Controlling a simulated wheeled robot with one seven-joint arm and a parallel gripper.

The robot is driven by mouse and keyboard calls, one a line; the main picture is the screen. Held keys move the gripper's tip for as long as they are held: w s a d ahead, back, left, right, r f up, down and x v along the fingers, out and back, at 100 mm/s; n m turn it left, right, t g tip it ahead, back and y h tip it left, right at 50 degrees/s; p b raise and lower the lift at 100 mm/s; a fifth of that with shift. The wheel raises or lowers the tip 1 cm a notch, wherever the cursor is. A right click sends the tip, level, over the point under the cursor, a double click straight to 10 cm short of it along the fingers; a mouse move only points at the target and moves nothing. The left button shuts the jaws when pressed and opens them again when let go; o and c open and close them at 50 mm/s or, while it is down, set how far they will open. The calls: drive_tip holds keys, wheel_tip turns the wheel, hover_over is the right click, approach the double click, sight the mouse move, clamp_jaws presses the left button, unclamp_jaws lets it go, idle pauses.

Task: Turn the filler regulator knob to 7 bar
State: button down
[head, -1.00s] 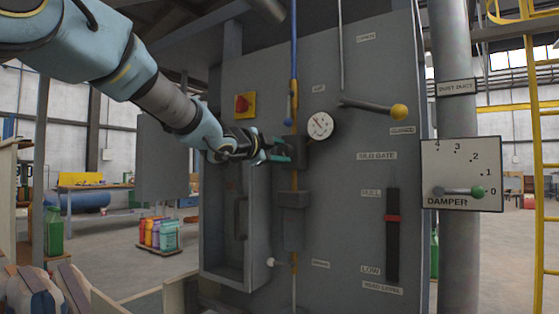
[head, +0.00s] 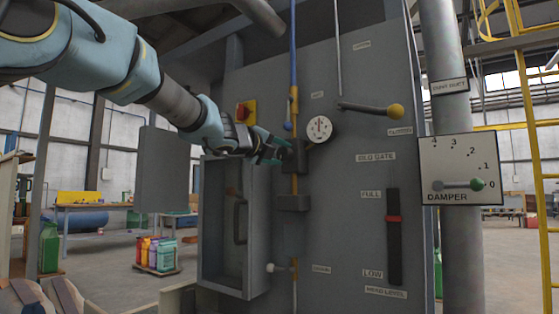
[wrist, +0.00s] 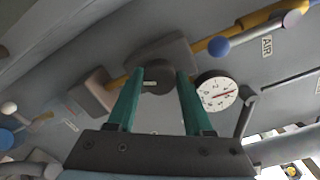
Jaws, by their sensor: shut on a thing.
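The regulator knob (wrist: 157,82) is a dark round knob with a pale mark, between my fingertips in the wrist view. My gripper (wrist: 160,74) has green fingers, one on each side of the knob, and is shut on it. In the head view my gripper (head: 278,150) reaches the regulator body from the left and hides the knob. The round white pressure gauge (head: 319,129) is just right of the regulator. Its needle stands near upright in the head view. The gauge also shows in the wrist view (wrist: 216,92); its figures are too small to read surely.
A lever with a yellow ball (head: 395,111) sticks out right of the gauge. A yellow plate with a red switch (head: 245,112) is behind my wrist. An open grey box (head: 258,225) is below my gripper. The damper plate (head: 459,170) is at the right.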

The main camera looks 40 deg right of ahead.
drive_tip(key=m+b, duration=0.2)
drive_tip(key=m, duration=0.2)
drive_tip(key=shift+f, duration=0.15)
drive_tip(key=shift+m+b, duration=0.65)
drive_tip(key=shift+m, duration=0.85)
drive_tip(key=shift+c, duration=1.5)
unclamp_jaws()
drive_tip(key=shift+s, duration=0.1)
drive_tip(key=b+v, duration=0.1)
drive_tip(key=v, duration=0.9)
drive_tip(key=shift+a, duration=0.4)
